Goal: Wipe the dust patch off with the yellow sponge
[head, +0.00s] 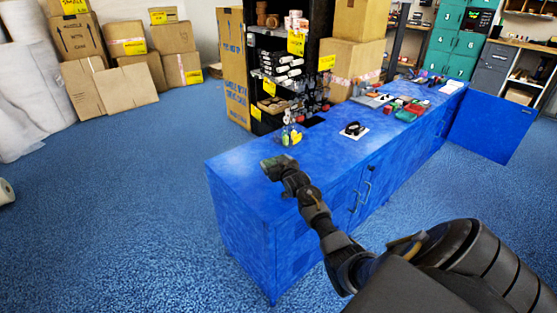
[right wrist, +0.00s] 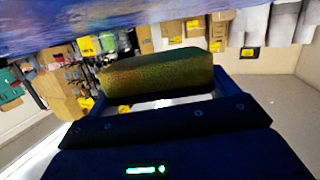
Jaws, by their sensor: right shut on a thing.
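The yellow sponge (right wrist: 155,72) looks dark olive-yellow in the right wrist view, held across the fingers of my right gripper (right wrist: 160,95). In the head view my right gripper (head: 274,169) is over the near left end of the blue counter (head: 232,176), with a small part of the sponge showing at its tip. The gripper is shut on the sponge. The counter top shows as a blurred blue band close to the sponge in the right wrist view; I cannot tell whether they touch. A faint pale area (head: 238,160) lies left of the gripper; I cannot tell whether it is the dust patch. My left gripper is out of view.
Small bottles (head: 289,134) stand at the counter's back edge. A black item on a white card (head: 354,130) lies farther right, with several tools and coloured boxes beyond. A dark shelf stands behind the counter. The counter's near left end is otherwise clear.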

